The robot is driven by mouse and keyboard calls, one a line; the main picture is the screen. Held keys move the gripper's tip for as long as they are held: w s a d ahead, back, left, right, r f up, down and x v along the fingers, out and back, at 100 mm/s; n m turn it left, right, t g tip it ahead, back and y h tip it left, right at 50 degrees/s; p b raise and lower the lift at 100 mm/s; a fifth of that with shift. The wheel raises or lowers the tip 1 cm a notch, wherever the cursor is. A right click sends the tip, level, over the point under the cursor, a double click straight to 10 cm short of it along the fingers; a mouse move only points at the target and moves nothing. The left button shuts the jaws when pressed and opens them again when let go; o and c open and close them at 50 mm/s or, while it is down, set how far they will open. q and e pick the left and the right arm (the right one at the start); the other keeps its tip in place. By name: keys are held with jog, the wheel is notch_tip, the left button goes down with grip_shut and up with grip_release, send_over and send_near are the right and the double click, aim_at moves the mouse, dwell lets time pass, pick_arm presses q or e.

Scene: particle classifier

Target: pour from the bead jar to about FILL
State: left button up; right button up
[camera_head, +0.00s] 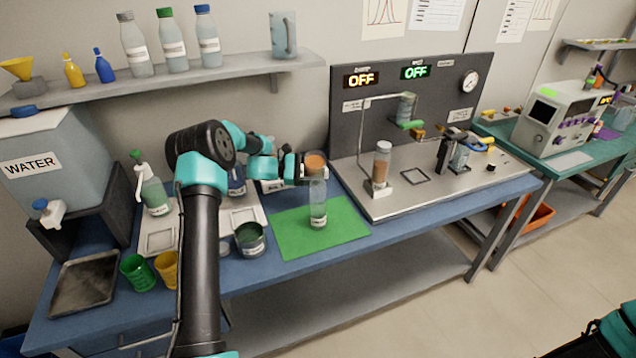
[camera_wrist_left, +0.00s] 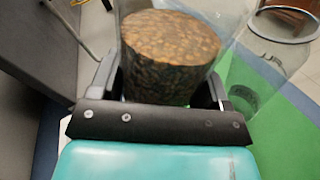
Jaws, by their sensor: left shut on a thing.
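My left gripper (camera_head: 306,167) is shut on the bead jar (camera_head: 316,162), a clear jar holding brown beads. In the left wrist view the bead jar (camera_wrist_left: 170,50) sits between the dark fingers, with its beads in a packed mass. A tall clear cylinder (camera_head: 318,208) with a white label stands upright on the green mat (camera_head: 283,238). In the head view the jar overlaps the cylinder's upper end. In the left wrist view a clear rim (camera_wrist_left: 285,30) shows right of the jar. No beads are discernible in the cylinder, and its FILL mark is not readable.
A rig board (camera_head: 408,110) with a cylinder of brown beads (camera_head: 382,160) stands to the right. Green (camera_head: 138,273) and yellow (camera_head: 167,268) cups stand at the front left.

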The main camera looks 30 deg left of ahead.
aim_at(313, 157)
pick_arm(q)
jog(key=shift+s+d+r+m, duration=0.15)
jog(key=shift+r+m, duration=0.15)
jog(key=shift+m, duration=0.1)
jog(key=shift+s+d+r+m, duration=0.2)
jog(key=shift+r+m, duration=0.2)
jog(key=shift+r, duration=0.25)
jog(key=shift+s+d+r+m, duration=0.15)
jog(key=shift+r+m, duration=0.25)
jog(key=shift+r, duration=0.2)
dwell(0.4)
jog(key=shift+w+a+r+m+y, duration=0.15)
jog(key=shift+r+m+y, duration=0.35)
jog(key=shift+r+m, duration=0.8)
dwell(1.3)
jog(key=shift+f+m, duration=0.35)
jog(key=shift+m, duration=0.65)
dwell(0.4)
jog(key=shift+r+m+t, duration=0.4)
jog(key=shift+r+m, duration=0.2)
jog(key=shift+m, duration=0.1)
dwell(1.2)
